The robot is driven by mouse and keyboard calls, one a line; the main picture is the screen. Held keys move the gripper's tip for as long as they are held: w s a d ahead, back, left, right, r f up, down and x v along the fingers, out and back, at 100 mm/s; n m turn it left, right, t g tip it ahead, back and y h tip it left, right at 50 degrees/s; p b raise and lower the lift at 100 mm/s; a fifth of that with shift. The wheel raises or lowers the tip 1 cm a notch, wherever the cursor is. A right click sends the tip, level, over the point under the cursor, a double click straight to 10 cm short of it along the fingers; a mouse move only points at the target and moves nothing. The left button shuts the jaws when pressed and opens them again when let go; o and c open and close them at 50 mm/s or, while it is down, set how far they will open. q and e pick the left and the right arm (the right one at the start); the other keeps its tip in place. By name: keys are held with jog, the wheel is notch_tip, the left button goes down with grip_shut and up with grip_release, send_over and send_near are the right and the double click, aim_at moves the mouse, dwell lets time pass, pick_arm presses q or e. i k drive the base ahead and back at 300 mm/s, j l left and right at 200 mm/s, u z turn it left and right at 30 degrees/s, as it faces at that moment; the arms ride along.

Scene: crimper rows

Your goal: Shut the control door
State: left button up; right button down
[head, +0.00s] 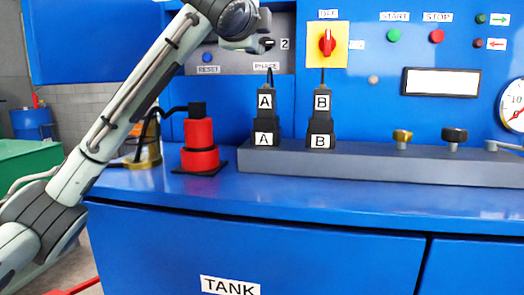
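The control door appears to be the blue panel (95,42) at the upper left, swung out to the left of a grey recessed control panel (225,62). The recess is uncovered and shows a blue button over a RESET label and a dark knob by a PHASE label. My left arm reaches up from the lower left, across the door's right part. Its wrist and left gripper (248,40) are at the top, in front of the recess near the knob. The fingers are too unclear to tell open from shut. My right gripper is out of view.
Plugs A (265,118) and B (321,118) stand upright on a grey bar (400,163). A red stepped cylinder (200,145) stands on the blue counter (300,195), left of them. A red switch (327,42) on yellow sits right of the recess.

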aim_at(69, 41)
jog(key=k+j, duration=0.15)
jog(key=k, duration=0.35)
jog(key=k+j, duration=0.15)
jog(key=k, duration=0.3)
jog(key=k+j, duration=0.15)
jog(key=k, duration=0.35)
